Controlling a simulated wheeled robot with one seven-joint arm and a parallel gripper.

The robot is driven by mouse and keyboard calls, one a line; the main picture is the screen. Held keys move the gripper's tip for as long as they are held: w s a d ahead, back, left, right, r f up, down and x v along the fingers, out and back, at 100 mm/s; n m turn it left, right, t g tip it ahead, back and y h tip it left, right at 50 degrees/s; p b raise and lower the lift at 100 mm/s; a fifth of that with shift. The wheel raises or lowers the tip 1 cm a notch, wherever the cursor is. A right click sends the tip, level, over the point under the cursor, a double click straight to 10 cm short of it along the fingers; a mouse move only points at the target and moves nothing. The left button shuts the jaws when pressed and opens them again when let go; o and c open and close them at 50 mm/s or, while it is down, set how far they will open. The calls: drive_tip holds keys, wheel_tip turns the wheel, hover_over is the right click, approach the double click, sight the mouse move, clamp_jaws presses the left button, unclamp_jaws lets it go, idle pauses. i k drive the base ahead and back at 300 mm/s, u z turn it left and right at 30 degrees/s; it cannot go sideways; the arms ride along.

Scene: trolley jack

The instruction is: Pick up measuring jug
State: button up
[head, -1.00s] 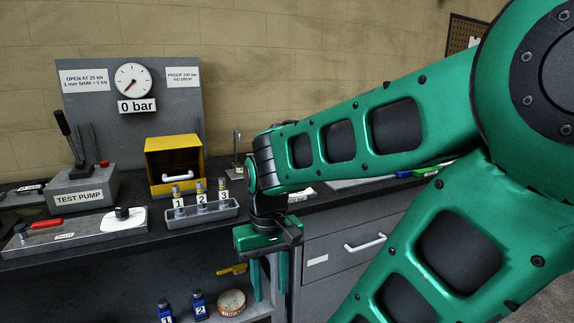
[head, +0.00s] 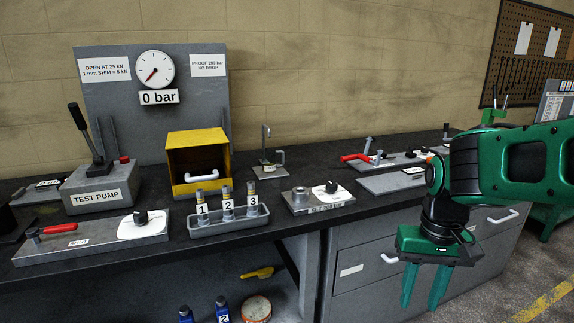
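I cannot make out a measuring jug with certainty. A small object with an upright post and a handle-like loop (head: 267,160) stands on the bench behind the numbered tray; it is too small to tell if it is the jug. My gripper (head: 424,288) hangs at the right, in front of the bench drawers. Its two green fingers point down and are apart, with nothing between them. It is well to the right of and nearer than that object. My arm covers part of the right side of the bench.
The dark bench carries a test pump (head: 98,185), a yellow open box (head: 200,160), a tray (head: 228,220) with numbered cylinders and a set plate (head: 318,200). Several blue bottles (head: 222,310) and a round tin (head: 256,308) are below. Floor shows at right.

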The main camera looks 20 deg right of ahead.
sight(268, 156)
drive_tip(key=z, duration=0.1)
drive_tip(key=i, duration=1)
drive_tip(key=u, duration=0.05)
